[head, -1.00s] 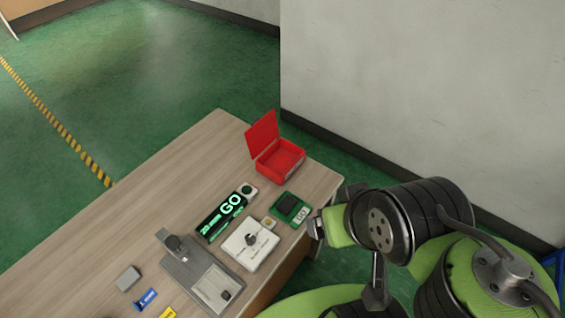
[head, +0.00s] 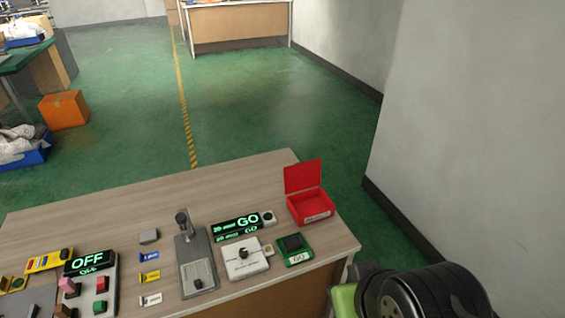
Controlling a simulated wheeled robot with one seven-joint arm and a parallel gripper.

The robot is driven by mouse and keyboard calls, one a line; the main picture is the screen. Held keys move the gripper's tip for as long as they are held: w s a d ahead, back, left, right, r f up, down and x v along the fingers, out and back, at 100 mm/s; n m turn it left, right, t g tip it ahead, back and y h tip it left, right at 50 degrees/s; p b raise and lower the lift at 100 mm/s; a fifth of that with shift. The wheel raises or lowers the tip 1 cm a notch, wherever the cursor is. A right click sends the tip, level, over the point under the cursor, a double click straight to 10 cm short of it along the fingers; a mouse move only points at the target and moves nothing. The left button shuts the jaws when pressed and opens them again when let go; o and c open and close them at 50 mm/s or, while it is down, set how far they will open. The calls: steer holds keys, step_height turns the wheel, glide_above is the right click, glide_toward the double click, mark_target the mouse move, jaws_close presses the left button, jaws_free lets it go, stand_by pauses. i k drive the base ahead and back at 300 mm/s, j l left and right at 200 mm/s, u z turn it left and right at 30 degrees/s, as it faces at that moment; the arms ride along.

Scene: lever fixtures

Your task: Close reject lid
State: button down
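The red box (head: 309,208) stands at the far right corner of the table. Its red lid (head: 303,176) is open, standing up at the back edge and leaning slightly back. The box has a pale label on its front. My arm (head: 430,295) shows at the bottom right, in front of and right of the table, well apart from the box. Only dark and green links of it show; I cannot make out the gripper's fingers.
Near the box are a green GO unit (head: 294,250), a black GO display (head: 237,226), a white box with a knob (head: 244,258) and a grey lever fixture (head: 196,262). A wall (head: 470,130) rises to the right. The table's back left is bare.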

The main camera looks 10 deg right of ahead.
mark_target(301, 175)
steer(key=i+l+u, duration=0.1)
steer(key=l+u, duration=1.3)
steer(key=l, duration=0.2)
steer(key=k+l+u, duration=0.2)
steer(key=l+u, duration=0.25)
steer(key=k+l+u, duration=0.25)
steer(key=l+u, duration=0.2)
steer(key=i+l+u, duration=0.1)
steer(key=l+u, duration=0.3)
steer(key=l, duration=0.2)
steer(key=l+u, duration=0.4)
steer(key=l, duration=0.25)
steer(key=l+u, duration=0.4)
steer(key=l, duration=0.2)
steer(key=k+l+u, duration=0.2)
steer(key=l+u, duration=0.2)
steer(key=l, duration=0.2)
